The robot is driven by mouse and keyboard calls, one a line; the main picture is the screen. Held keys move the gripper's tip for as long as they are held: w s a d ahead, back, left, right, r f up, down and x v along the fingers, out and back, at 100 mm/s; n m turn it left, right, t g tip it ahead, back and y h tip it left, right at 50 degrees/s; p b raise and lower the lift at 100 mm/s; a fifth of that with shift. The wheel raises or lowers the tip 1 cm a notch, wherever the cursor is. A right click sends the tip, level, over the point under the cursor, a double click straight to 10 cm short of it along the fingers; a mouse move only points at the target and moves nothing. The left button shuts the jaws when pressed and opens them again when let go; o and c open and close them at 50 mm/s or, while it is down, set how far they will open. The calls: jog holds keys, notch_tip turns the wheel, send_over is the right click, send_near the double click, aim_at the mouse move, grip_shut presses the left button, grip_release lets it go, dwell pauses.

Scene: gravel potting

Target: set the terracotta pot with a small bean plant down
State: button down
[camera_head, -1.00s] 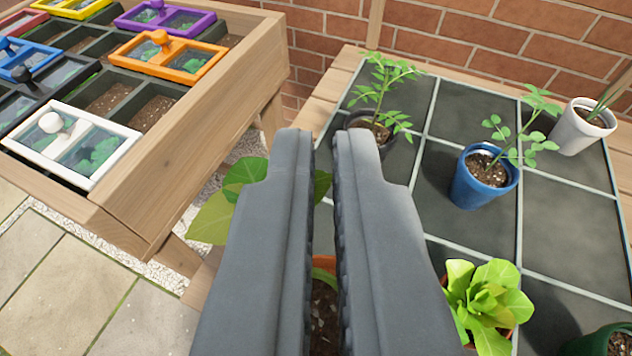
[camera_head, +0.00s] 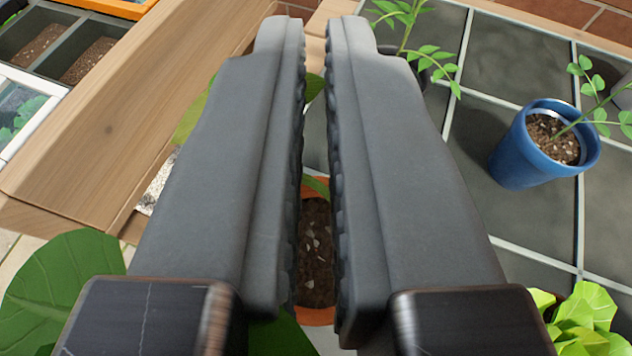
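My gripper (camera_head: 316,25) points away from me, its two dark fingers parallel with a narrow gap. The terracotta pot (camera_head: 318,316) shows in that gap as an orange rim around dark soil with pale specks. It keeps its place between the fingers, so they appear shut on it; the exact contact is hidden. Broad green leaves of the bean plant (camera_head: 62,285) spread left of and behind the fingers. The fingers hide most of the pot. I cannot tell whether its base touches the tabletop.
The dark tabletop (camera_head: 504,50) has pale grid lines. A blue pot (camera_head: 535,165) with a seedling stands right, a leafy green plant (camera_head: 582,320) lower right, another seedling (camera_head: 410,40) behind the fingers. A wooden planter (camera_head: 110,125) with compartments is at left.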

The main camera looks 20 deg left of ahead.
aim_at(318, 229)
jog(key=shift+f, duration=2.05)
jog(key=c, duration=1.6)
grip_release()
jog(key=shift+r, duration=0.2)
jog(key=v, duration=1.2)
